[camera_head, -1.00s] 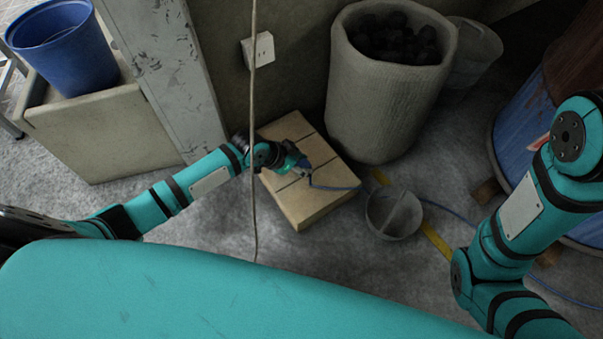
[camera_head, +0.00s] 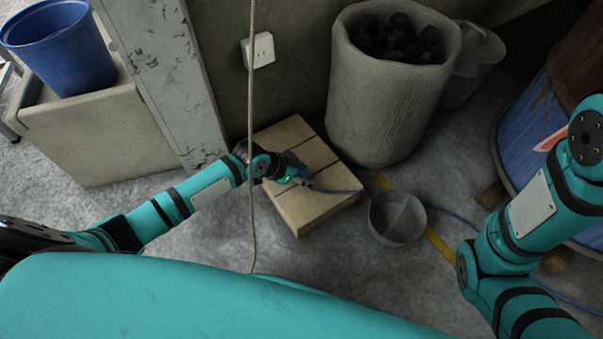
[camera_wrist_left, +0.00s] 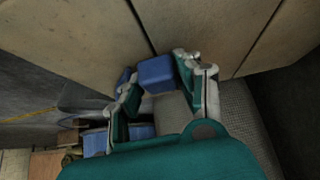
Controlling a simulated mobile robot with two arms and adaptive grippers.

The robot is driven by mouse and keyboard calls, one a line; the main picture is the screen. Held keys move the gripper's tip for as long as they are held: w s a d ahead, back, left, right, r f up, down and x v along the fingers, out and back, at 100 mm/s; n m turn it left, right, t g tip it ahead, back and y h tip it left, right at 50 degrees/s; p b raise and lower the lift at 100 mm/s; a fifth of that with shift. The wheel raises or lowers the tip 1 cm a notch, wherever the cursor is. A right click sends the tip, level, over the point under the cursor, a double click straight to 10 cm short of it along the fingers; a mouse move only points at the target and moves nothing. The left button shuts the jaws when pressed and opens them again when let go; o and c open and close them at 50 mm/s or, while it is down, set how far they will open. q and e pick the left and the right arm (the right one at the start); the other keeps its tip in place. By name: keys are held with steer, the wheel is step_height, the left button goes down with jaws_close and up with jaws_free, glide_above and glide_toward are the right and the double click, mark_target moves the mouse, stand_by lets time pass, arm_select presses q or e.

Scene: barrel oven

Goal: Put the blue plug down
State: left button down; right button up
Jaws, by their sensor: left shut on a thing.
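The blue plug (camera_wrist_left: 156,73) is between the fingertips of my left gripper (camera_wrist_left: 152,85) in the left wrist view, and the fingers are shut on it. In the head view the left gripper (camera_head: 290,172) is over the tan slatted block (camera_head: 312,208), and the plug (camera_head: 304,173) is small at its tip. A blue cable (camera_head: 338,191) runs from the plug to the right across the block. I cannot tell whether the plug touches the block's top. My right arm is at the right of the head view, and its gripper is out of view.
A white wall socket (camera_head: 262,50) is above the block. A grey bin of dark lumps (camera_head: 380,105) stands behind it, and a metal bowl (camera_head: 397,218) is on the floor to the right. A thin hanging cord (camera_head: 251,140) crosses in front of my left arm. A blue bucket (camera_head: 62,50) stands at the left.

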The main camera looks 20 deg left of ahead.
arm_select(q)
steer(key=c, duration=0.9)
jaws_free()
steer(key=shift+s+f, duration=0.25)
steer(key=shift+f, duration=0.4)
steer(key=shift+a, duration=0.1)
